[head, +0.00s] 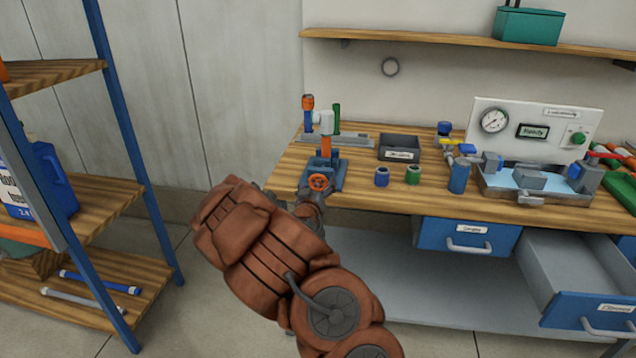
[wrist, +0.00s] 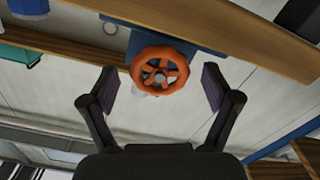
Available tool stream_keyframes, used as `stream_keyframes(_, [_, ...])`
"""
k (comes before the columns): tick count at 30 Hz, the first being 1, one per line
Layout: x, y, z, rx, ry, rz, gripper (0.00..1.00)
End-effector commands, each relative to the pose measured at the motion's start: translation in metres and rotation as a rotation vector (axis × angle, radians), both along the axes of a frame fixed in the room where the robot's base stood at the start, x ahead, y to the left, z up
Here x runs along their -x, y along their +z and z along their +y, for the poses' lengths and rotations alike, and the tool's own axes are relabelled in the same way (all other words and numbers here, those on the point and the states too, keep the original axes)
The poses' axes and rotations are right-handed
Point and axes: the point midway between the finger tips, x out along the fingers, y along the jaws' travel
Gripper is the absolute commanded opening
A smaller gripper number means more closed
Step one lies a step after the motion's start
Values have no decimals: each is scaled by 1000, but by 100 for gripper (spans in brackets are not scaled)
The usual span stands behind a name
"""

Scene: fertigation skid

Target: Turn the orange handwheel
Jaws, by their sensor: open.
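The orange handwheel (head: 318,182) is on the front of a blue fixture (head: 338,172) at the left front edge of the bench. In the wrist view the handwheel (wrist: 160,77) faces the camera, with its spokes and grey hub showing, below the blue mount (wrist: 150,42). My gripper (wrist: 157,85) is open, one finger on each side of the wheel, with a visible gap on both sides. In the head view my arm reaches up from below to the fixture, and the fingers are mostly hidden behind the wrist.
A grey bin (head: 400,148), a blue cup (head: 382,176) and a green cup (head: 413,174) stand to the right on the bench. An open drawer (head: 590,290) juts out at the lower right. A shelf rack (head: 115,120) with blue posts stands at the left.

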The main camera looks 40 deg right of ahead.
Motion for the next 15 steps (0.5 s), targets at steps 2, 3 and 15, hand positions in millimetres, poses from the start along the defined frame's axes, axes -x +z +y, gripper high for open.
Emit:
stream_keyframes(2, [-2, 1, -6, 1, -2, 0, 88])
stream_keyframes(3, [-4, 1, -7, 1, -2, 0, 88])
stream_keyframes(15, [-8, 1, -11, 2, 1, -1, 88])
